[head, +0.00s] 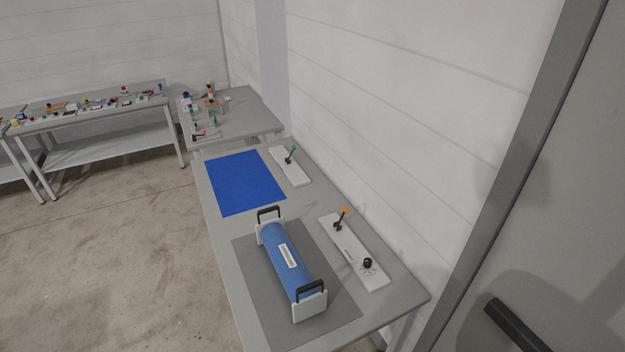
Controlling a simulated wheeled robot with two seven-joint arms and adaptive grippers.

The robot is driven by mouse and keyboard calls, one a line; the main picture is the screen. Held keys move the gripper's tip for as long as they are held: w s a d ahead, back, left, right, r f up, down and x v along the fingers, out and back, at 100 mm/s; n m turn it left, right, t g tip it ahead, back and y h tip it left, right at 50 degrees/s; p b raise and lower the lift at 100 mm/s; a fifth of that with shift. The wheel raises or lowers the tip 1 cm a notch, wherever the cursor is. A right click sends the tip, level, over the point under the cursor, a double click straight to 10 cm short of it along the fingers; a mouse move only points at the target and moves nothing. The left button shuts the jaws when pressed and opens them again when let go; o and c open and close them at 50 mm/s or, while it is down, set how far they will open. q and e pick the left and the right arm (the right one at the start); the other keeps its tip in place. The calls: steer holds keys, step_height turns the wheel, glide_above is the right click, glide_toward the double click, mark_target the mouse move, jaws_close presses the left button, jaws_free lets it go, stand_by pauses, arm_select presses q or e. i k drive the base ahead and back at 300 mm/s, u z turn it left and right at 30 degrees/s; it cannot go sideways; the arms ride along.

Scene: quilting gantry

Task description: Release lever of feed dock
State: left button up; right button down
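Two white base plates with levers lie along the wall side of the near table. The nearer plate (352,250) carries a lever with an orange tip (344,211) and a black round knob (367,263); its printed marks are too small to read. The farther plate (290,167) carries a lever with a green tip (293,148). Both levers stand up at a tilt. I cannot tell which one belongs to the feed dock. A blue roll (285,259) lies between two white end brackets with black handles, beside the nearer plate. Neither of my grippers shows in the head view.
A blue sheet (245,182) lies flat on the near table (215,218); a dark grey mat (262,308) lies under the roll. Farther tables (240,112) hold small coloured parts. A wall runs close along the right; a grey door with a black handle (515,325) is nearest right. The floor at left is clear.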

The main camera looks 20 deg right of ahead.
mark_target(345, 210)
steer(key=z, duration=0.05)
steer(key=k, duration=0.5)
steer(key=z, duration=1.65)
steer(key=i, duration=1.3)
steer(key=u, duration=1.6)
